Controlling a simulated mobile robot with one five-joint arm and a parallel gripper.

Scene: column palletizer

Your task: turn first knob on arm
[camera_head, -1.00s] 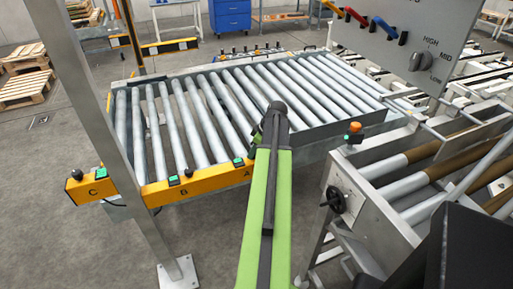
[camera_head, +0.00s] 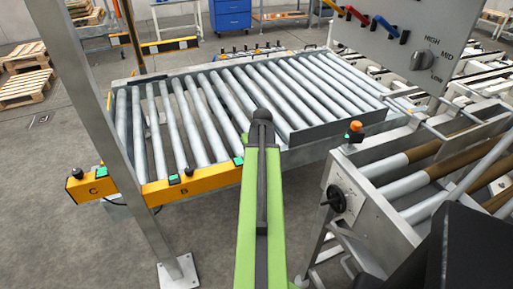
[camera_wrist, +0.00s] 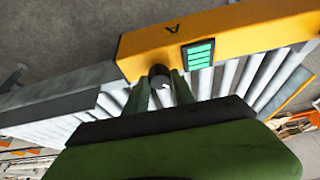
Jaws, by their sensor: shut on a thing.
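The yellow bar (camera_wrist: 230,40) spans the upper wrist view, with an upside-down letter A (camera_wrist: 173,29) and a green-lit display (camera_wrist: 199,54) on it. A dark round knob (camera_wrist: 159,77) sits on its edge beside the display. My gripper (camera_wrist: 161,92) is shut on this knob, one green finger on each side. In the head view the yellow bar (camera_head: 200,184) shows letters B and C with further dark knobs (camera_head: 188,172) and green displays. The A end and my gripper are hidden behind my green arm there.
A roller conveyor (camera_head: 118,78) lies behind the bar. A grey post (camera_head: 95,110) stands at the left.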

